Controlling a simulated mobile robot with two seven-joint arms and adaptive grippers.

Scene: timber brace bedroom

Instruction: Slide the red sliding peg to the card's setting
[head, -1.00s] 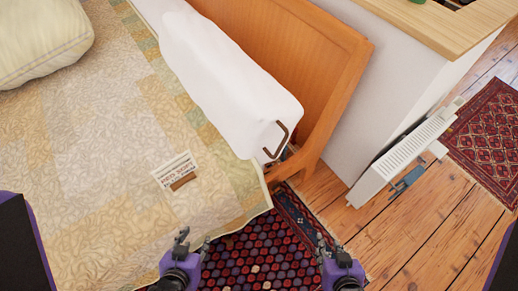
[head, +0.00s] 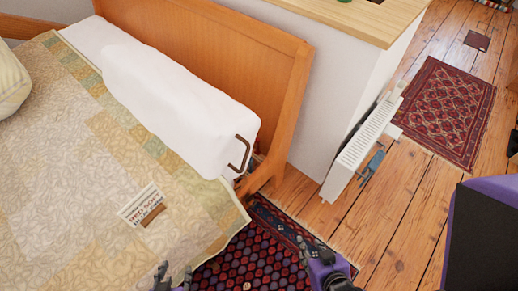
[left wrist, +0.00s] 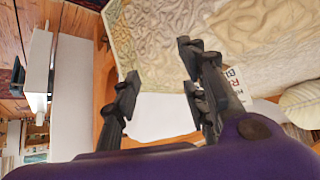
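A white card (head: 139,203) with printed lines lies on the bed quilt; its larger red letters seem to read "RED SOFT", and the rest is too small to read. A small brown block (head: 152,215) is at its lower edge. I cannot make out a red sliding peg in either view. My left gripper (head: 172,276) is at the bottom edge of the head view, near the bed's corner. In the left wrist view its fingers (left wrist: 158,82) are apart with nothing between them. My right gripper (head: 318,250) is above the floor by the patterned rug; its finger gap is unclear.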

